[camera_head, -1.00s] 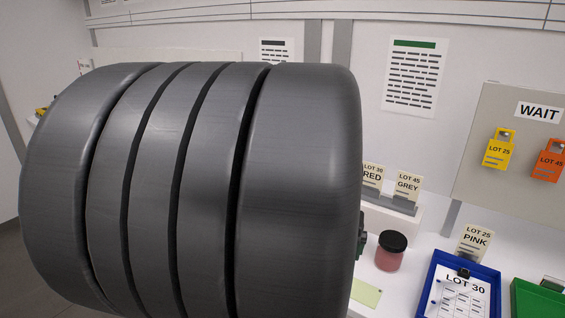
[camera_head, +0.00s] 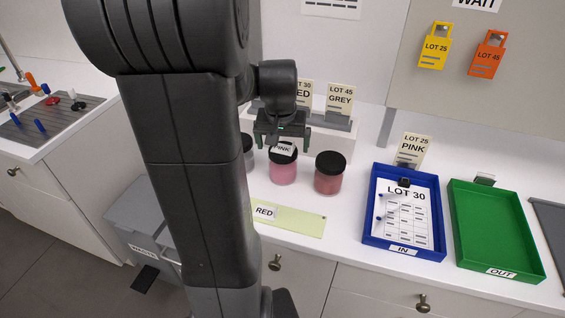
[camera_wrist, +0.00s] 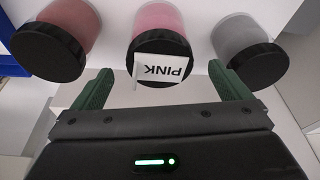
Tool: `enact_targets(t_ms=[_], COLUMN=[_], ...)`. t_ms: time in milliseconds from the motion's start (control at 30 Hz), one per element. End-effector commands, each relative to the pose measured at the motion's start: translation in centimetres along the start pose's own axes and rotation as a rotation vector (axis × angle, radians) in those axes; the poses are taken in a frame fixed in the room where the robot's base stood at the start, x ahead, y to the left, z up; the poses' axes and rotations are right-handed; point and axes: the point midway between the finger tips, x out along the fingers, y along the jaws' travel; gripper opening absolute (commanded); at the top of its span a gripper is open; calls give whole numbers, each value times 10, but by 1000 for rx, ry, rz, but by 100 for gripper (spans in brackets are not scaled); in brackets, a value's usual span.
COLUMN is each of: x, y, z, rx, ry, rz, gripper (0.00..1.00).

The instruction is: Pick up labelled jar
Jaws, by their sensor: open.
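The labelled jar (camera_head: 283,170) has pink contents, a black lid and a white PINK label on top; it stands on the white counter between two other jars. In the wrist view the labelled jar (camera_wrist: 162,40) lies ahead, between the lines of my green fingers. My gripper (camera_head: 281,133) is open and empty, just above and behind or over its lid in the head view; I cannot tell the exact gap. In the wrist view my gripper (camera_wrist: 162,88) has its fingers spread either side of the PINK label (camera_wrist: 163,69).
A red jar (camera_head: 329,174) stands close at the right and a grey jar (camera_head: 248,154) at the left, partly hidden by my arm. A green-yellow RED mat (camera_head: 300,223) lies in front. A blue IN tray (camera_head: 373,241) and green OUT tray (camera_head: 500,252) are at the right.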

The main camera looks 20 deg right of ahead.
Motion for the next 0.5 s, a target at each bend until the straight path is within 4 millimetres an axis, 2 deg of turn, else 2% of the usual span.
enact_targets(t_ms=[167,500], x=[10,51], y=[0,0], z=[1,1], rx=[0,0], ry=[-3,-3], rz=[0,0], gripper=[97,97])
